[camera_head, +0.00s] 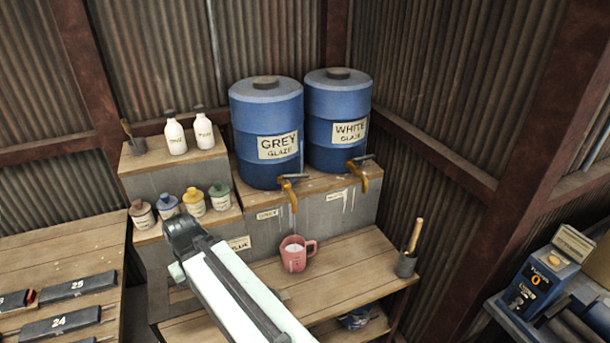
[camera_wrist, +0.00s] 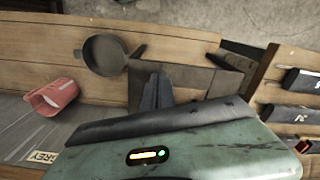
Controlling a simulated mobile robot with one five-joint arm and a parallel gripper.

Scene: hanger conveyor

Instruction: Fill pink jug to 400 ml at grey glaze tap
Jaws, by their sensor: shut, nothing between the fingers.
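The pink jug (camera_head: 294,261) stands upright on the wooden bench below the grey glaze tap (camera_head: 291,188). Pale content shows inside its mouth, but I cannot read its level. It also shows in the wrist view (camera_wrist: 52,97). The tap is on the blue barrel labelled GREY GLAZE (camera_head: 265,120); I cannot tell whether anything flows. My gripper (camera_head: 180,230) is left of the jug and apart from it. In the wrist view my gripper's fingers (camera_wrist: 156,88) are together with nothing between them.
The WHITE GLAZE barrel (camera_head: 337,105) with its own tap (camera_head: 361,175) stands right of the grey one. A dark pan (camera_wrist: 103,55) lies on the bench. A holder with a wooden-handled tool (camera_head: 407,263) stands at the bench's right end. Several small jars (camera_head: 194,201) sit on the left step.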

